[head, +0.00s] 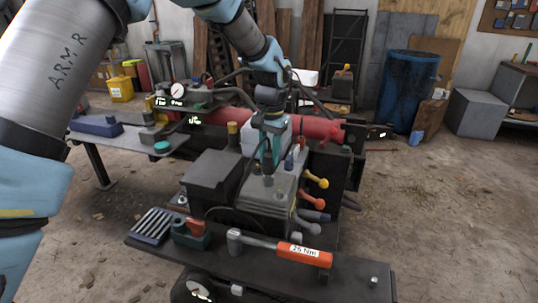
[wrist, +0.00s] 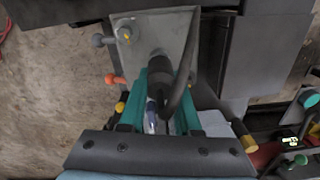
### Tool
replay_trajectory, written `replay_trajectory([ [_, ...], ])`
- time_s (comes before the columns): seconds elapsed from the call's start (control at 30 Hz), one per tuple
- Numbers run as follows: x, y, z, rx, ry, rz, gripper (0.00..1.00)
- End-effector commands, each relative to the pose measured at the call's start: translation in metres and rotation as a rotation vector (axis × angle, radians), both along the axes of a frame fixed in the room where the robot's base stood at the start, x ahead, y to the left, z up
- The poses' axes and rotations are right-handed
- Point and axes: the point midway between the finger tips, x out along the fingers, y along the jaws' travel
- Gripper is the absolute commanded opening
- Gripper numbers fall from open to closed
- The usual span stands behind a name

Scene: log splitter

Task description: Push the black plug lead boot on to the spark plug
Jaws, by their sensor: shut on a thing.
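My gripper (head: 267,168) points down over the grey engine top (head: 270,196) in the head view, with teal fingers. In the wrist view my gripper (wrist: 163,78) is shut on the black plug lead boot (wrist: 158,68), which sits between the fingertips. A black lead curves from beside the boot toward the top of that view. I cannot make out the spark plug, and whether the boot touches it is hidden.
Levers with yellow (head: 317,181) and orange knobs stand right of the engine. A black box (head: 213,176) is on its left. In front, a shelf holds an orange-handled torque wrench (head: 300,250), a green block (head: 190,234) and a tool tray (head: 152,226).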

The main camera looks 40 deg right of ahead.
Motion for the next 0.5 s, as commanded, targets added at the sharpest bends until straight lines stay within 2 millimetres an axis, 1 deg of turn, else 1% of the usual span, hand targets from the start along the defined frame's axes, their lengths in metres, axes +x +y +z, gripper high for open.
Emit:
replay_trajectory([
  [0.07,0.0,0.0002,-0.0015,0.001,0.0,0.0,0.0],
  [0.1,-0.0001,0.0003,-0.0015,0.001,0.0,0.0,0.36],
  [0.37,-0.0001,0.0004,-0.0015,0.001,0.0,0.0,0.65],
  [0.5,-0.0001,0.0003,-0.0013,0.001,0.0,0.0,0.66],
])
